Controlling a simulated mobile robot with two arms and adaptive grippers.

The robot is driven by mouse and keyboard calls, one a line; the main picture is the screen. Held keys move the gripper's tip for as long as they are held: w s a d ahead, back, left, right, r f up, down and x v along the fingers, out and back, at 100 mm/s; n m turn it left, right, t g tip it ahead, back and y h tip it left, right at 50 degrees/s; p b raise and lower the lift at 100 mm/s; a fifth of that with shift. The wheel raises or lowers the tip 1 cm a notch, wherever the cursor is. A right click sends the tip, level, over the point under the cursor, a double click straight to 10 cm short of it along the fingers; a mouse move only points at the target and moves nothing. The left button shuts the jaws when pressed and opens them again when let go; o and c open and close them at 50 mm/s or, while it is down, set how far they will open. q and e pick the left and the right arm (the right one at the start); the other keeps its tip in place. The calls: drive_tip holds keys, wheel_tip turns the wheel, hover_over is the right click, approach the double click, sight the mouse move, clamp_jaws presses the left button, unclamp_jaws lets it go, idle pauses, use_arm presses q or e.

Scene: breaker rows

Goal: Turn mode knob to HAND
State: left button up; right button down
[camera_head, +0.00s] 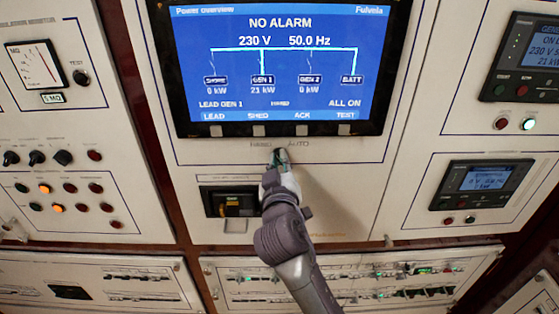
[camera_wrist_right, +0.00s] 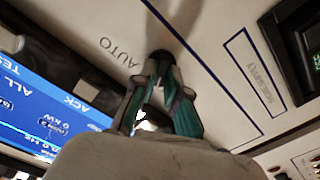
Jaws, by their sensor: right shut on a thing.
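The mode knob (camera_head: 281,151) is a small dark knob below the big display, between the label HAND (camera_head: 261,144) on its left and the label AUTO (camera_head: 299,144) on its right. My right gripper (camera_head: 281,160) reaches up to it from below and is shut on it. In the right wrist view the teal-lined fingers (camera_wrist_right: 161,88) close on the dark knob (camera_wrist_right: 163,56) near the word AUTO (camera_wrist_right: 120,52). The fingers hide most of the knob, so I cannot tell which way it points. My left gripper is not in view.
The display (camera_head: 280,65) above reads NO ALARM, with a row of buttons along its bottom edge. A dark recessed unit (camera_head: 231,201) sits left of my right wrist. Small knobs (camera_head: 36,158) and lit buttons fill the left panel. A small meter (camera_head: 482,184) is at right.

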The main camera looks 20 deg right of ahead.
drive_tip(key=shift+n, duration=0.7)
drive_tip(key=c, duration=1.2)
unclamp_jaws()
drive_tip(key=v, duration=1.2)
